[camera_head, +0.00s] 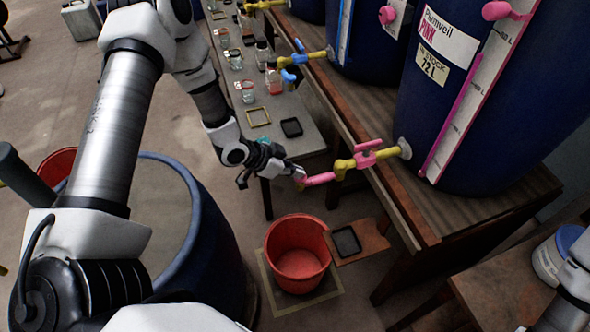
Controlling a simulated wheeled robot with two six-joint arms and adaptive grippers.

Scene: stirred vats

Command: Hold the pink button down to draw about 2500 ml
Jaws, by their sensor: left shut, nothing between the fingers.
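The dark blue vat (418,105) at right is labelled "Plumveil PINK" and "IN STOCK 72 L". Its yellow tap (383,155) carries a pink handle-like piece (367,154) on top and ends in a pink spout (319,180). I cannot tell which pink part is the button. My left gripper (297,175) is shut and empty at the spout's free end; I cannot tell whether it touches it. A red bucket (298,282) stands on the floor below the spout; no liquid shows falling. My right gripper is out of view.
A wooden bench (440,218) carries the vats. A table (285,108) with jars stands behind my left gripper. A small black tray (346,242) lies on a board beside the bucket. A large blue-rimmed barrel (205,200) stands at left.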

